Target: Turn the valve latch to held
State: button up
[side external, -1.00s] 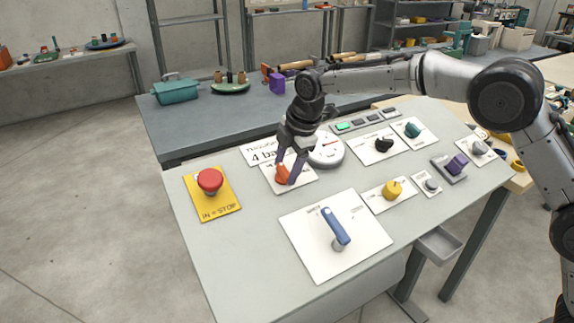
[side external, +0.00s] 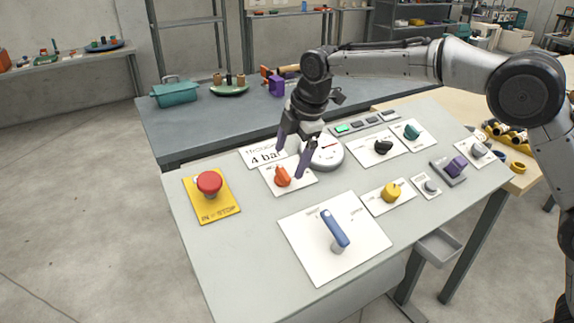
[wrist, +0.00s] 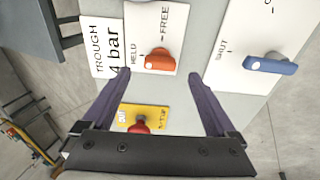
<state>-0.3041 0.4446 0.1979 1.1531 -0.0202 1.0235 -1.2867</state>
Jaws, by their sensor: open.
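The valve latch is an orange knob (side external: 282,176) on a white plate (side external: 304,185) on the sloped panel. In the wrist view, the orange knob (wrist: 160,61) lies between the HELD and FREE labels. Its long axis runs roughly left to right, and the end with a white mark faces the HELD side. My gripper (side external: 291,158) is open and empty above the knob, with its purple fingers apart. In the wrist view, the fingertips of my gripper (wrist: 160,74) flank the knob's position. No contact shows.
A red stop button (side external: 209,183) on a yellow plate sits to the left. A round gauge (side external: 325,152) stands close behind the gripper. A blue lever (side external: 335,228) on a white plate is in front, and a yellow knob (side external: 391,192) is to the right. The panel's front left is bare.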

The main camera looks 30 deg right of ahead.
jog(key=v, duration=0.9)
jog(key=shift+r, duration=0.25)
jog(key=s+d+r+m+t, duration=0.1)
jog(key=s+d+r+m, duration=0.1)
jog(key=s+d+r, duration=0.5)
jog(key=s+d+r+m+t, duration=0.1)
jog(key=s+d+r+m, duration=0.15)
jog(key=s+d, duration=0.45)
jog(key=s+d+f+m, duration=0.1)
jog(key=s+f+m, duration=0.6)
jog(key=s, duration=0.3)
jog(key=s+d+f+m+h, duration=0.1)
jog(key=s+f+m, duration=0.6)
jog(key=s+f, duration=0.2)
jog(key=s, duration=0.2)
jog(key=shift+s+f, duration=0.25)
jog(key=shift+s, duration=0.05)
